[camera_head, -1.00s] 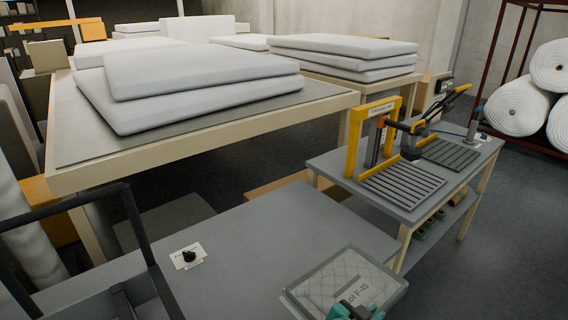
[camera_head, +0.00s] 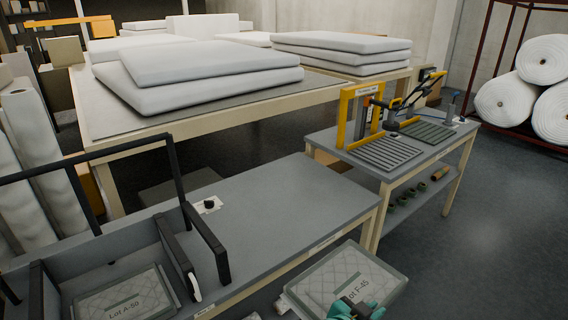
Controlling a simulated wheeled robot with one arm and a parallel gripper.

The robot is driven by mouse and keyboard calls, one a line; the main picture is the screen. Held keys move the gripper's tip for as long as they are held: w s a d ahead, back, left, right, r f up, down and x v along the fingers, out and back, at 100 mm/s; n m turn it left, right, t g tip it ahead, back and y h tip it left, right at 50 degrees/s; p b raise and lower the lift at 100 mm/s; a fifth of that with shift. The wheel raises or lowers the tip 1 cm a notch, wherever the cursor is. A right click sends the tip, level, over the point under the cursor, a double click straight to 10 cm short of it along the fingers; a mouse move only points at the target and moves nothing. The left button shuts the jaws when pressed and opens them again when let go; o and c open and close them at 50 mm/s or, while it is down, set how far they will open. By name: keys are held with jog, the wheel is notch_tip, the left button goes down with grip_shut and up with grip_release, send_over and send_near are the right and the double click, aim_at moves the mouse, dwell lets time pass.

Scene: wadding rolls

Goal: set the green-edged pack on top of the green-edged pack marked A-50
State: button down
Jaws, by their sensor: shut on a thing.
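A pack marked "Lot F-45" (camera_head: 338,275), quilted, with grey-green edging, shows at the bottom of the view. My gripper (camera_head: 354,308), teal, is shut on its near edge and holds it in front of the grey bench (camera_head: 285,210). The lower part of my gripper is cut off by the frame. The pack marked "Lot A-50" (camera_head: 125,297) lies face up inside a grey dark-framed tray (camera_head: 95,255) at lower left, with its label readable. The held pack is to the right of the tray, apart from it.
A black upright frame (camera_head: 172,165) and dark dividers (camera_head: 205,245) rise around the tray. A card with a black knob (camera_head: 208,205) lies on the bench. A side table (camera_head: 400,160) with a yellow-framed device (camera_head: 350,115) stands right; open floor (camera_head: 490,240) lies beyond.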

aim_at(371, 299)
jog(key=w, duration=0.1)
jog(key=w+f+n+y, duration=0.1)
jog(key=w, duration=0.1)
jog(key=shift+d+f+t, duration=0.15)
jog(key=shift+t, duration=0.25)
jog(key=shift+w+f+n+t+y, duration=0.3)
jog(key=shift+w+n+t+y, duration=0.1)
jog(key=shift+n, duration=0.1)
notch_tip(371, 299, down, 13)
jog(key=w+a+n+t+y, duration=0.2)
jog(key=n+t+y, duration=0.1)
jog(key=n+y, duration=0.5)
jog(key=shift+w+a+y, duration=0.4)
jog(key=shift+r, duration=0.1)
